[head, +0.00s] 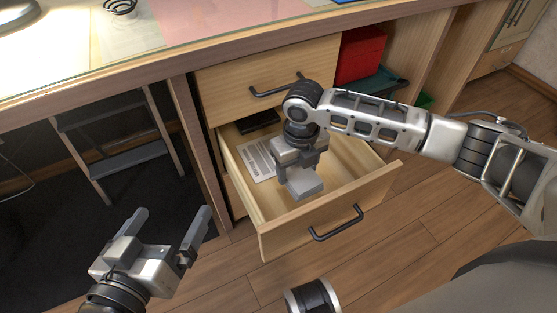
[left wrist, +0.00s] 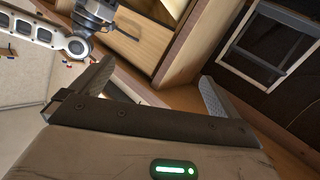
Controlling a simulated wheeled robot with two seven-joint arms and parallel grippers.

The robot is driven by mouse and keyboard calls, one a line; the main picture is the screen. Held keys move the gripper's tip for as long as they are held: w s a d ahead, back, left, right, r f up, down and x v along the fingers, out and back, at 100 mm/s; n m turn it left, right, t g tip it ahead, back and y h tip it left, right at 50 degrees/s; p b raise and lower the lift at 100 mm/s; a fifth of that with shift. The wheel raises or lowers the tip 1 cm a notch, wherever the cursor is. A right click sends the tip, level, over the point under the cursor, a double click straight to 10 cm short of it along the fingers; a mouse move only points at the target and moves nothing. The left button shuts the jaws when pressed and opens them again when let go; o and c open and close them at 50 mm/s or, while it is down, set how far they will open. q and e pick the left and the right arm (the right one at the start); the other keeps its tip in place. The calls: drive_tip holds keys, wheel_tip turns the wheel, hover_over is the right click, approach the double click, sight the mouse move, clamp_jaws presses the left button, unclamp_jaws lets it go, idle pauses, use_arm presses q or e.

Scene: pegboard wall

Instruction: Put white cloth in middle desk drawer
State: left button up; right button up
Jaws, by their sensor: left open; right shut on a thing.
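The middle desk drawer (head: 333,222) is pulled open under a closed top drawer. My right gripper (head: 303,172) reaches down into it from above and is shut on the white cloth (head: 304,184), a small pale folded block, held inside the drawer's outline. I cannot tell whether the cloth touches the drawer floor. My left gripper (head: 163,232) is open and empty, in front of the desk at lower left. In the left wrist view its two fingers (left wrist: 155,88) stand wide apart with nothing between them.
A paper sheet (head: 257,160) and a dark flat object (head: 258,121) lie in the open drawer. A red box (head: 361,54) sits on the shelf at right. A grey step stool (head: 110,145) stands under the desk at left. The floor in front is mostly clear.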

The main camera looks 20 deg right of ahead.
wheel_tip(320, 180, down, 10)
drive_tip(key=b, duration=0.4)
drive_tip(key=shift+r, duration=0.2)
drive_tip(key=shift+f+b, duration=0.3)
use_arm(q)
drive_tip(key=shift+w+d+r+n+t+h, duration=0.15)
drive_tip(key=shift+d+r+n+t+h, duration=0.45)
drive_tip(key=shift+r+n+h, duration=0.3)
use_arm(e)
drive_tip(key=shift+r, duration=0.1)
use_arm(q)
drive_tip(key=shift+f, duration=0.1)
use_arm(e)
drive_tip(key=o, duration=0.9)
drive_tip(key=shift+f, duration=0.2)
drive_tip(key=shift+o, duration=0.2)
drive_tip(key=shift+r, duration=0.1)
